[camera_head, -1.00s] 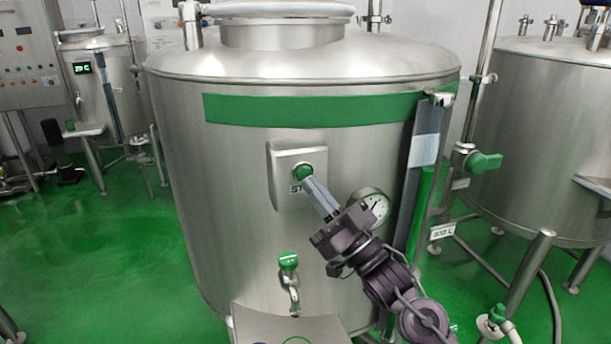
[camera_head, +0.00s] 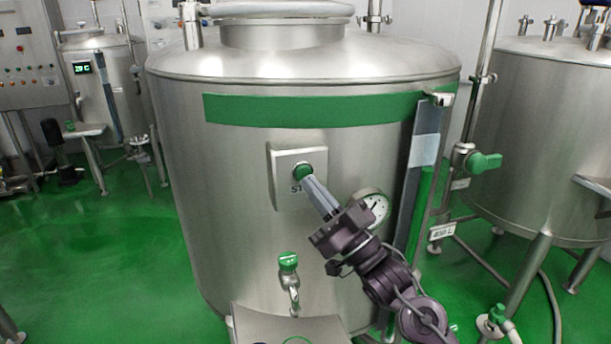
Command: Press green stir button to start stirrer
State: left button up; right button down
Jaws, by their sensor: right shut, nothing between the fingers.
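The green stir button (camera_head: 303,172) sits on a pale square plate (camera_head: 284,160) on the front of the large steel tank (camera_head: 235,215). My right gripper (camera_head: 308,181) is shut and empty. Its fingertips are at the lower edge of the button and seem to touch it, though the exact contact cannot be told. The fingers hide part of the label below the button. My left gripper is not in view.
A round dial gauge (camera_head: 374,207) is just behind my right wrist. A green-handled tap (camera_head: 289,262) projects lower on the tank, above a steel stand (camera_head: 265,325). Another tank (camera_head: 545,130) stands at the right, with a green valve handle (camera_head: 484,162) beside it.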

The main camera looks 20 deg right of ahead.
jog(key=shift+w, duration=0.35)
jog(key=shift+w, duration=0.45)
dwell(0.5)
jog(key=shift+s, duration=1)
jog(key=s, duration=0.6)
jog(key=shift+d, duration=0.1)
